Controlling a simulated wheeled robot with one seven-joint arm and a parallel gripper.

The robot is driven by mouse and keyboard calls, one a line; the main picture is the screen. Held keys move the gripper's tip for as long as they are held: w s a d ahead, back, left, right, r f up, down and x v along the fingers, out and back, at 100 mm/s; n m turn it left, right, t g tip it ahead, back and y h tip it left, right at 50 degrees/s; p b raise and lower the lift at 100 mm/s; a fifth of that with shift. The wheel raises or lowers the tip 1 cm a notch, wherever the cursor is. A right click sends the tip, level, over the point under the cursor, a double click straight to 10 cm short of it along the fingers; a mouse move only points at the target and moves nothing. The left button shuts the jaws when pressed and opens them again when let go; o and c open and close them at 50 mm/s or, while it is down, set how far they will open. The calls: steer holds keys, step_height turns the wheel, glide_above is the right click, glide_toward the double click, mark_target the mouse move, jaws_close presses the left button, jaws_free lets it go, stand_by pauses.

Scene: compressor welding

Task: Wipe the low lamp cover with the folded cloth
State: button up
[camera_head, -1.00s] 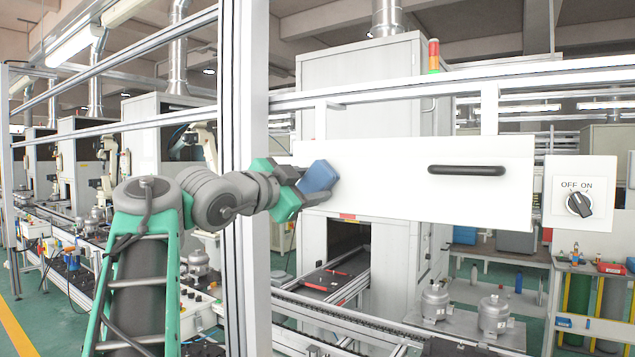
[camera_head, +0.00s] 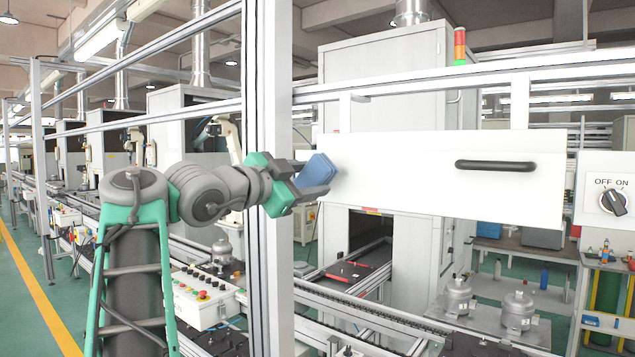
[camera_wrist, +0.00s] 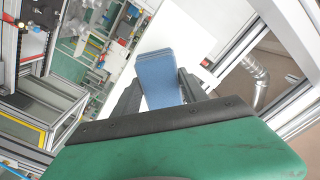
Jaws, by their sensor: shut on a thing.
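My gripper (camera_head: 312,184) is shut on the folded cloth (camera_head: 320,170), a blue pad tilted between the fingers. In the wrist view the cloth (camera_wrist: 158,82) stands out beyond the fingertips. A long white panel (camera_head: 420,180) with a black bar handle (camera_head: 496,165) extends right from behind the cloth, and it may be the low lamp cover. In the head view the cloth overlaps the panel's left end; I cannot tell whether they touch. The panel (camera_wrist: 190,40) also shows behind the cloth in the wrist view.
An upright metal post (camera_head: 266,200) stands close by the gripper, and a horizontal rail (camera_head: 450,83) runs above the panel. An OFF/ON switch box (camera_head: 610,192) is at the right. Below are a conveyor (camera_head: 365,320) and metal canisters (camera_head: 518,312). A button box (camera_head: 205,295) stands lower left.

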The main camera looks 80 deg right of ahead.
steer(key=shift+v, duration=1.05)
steer(key=shift+v, duration=1.5)
